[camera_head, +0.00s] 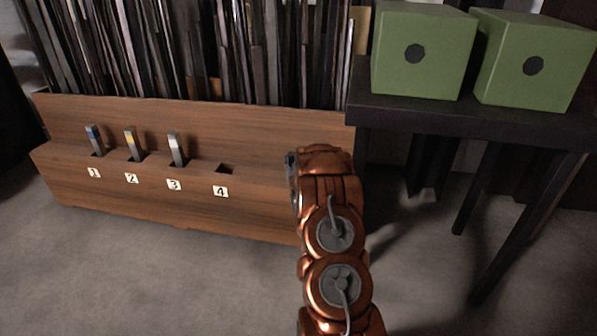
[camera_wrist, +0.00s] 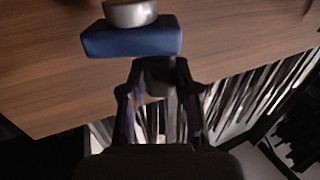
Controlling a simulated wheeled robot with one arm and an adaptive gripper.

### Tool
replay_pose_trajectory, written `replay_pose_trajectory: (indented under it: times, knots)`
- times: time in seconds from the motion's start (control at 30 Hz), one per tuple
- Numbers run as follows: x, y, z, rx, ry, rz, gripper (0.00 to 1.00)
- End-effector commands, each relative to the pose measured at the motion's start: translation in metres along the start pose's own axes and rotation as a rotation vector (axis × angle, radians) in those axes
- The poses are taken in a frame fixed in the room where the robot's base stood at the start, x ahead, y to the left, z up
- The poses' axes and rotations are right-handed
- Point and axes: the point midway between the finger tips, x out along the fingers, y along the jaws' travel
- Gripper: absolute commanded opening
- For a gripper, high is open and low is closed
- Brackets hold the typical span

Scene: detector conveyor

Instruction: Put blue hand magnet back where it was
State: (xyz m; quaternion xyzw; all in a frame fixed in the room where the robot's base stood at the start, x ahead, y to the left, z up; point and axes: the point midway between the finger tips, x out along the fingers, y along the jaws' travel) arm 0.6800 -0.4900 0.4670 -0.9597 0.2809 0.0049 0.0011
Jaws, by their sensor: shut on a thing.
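The blue hand magnet (camera_wrist: 132,40) shows in the wrist view as a blue block with a round metal piece at its top. My gripper (camera_wrist: 158,72) is shut on it at the fingertips. Behind the block is a brown wood surface. In the head view my arm hides the magnet and the fingers. The wooden holder (camera_head: 255,213) has slots numbered 1 to 4. Slot 4 (camera_head: 225,168) is empty.
Tall dark and light sheets (camera_head: 200,50) stand packed behind the holder's front. A dark table (camera_head: 470,117) at right bears two green cubes (camera_head: 424,75) with dark round spots. The grey floor (camera_head: 130,270) is clear in front of the holder.

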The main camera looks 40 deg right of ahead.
Motion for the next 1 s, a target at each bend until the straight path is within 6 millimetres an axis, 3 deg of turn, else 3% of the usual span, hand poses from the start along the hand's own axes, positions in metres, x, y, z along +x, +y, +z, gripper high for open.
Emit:
replay_pose_trajectory:
  times: [0.1,0.23,0.6,1.0]
  knots:
    - [0.008,0.017,0.003,-0.001,0.002,0.001,0.0]
    - [0.012,0.024,0.003,0.0,0.001,0.001,0.0]
    - [0.013,0.024,0.038,0.0,0.001,0.0,0.0]
    - [0.013,0.024,0.04,0.001,0.001,0.0,0.0]
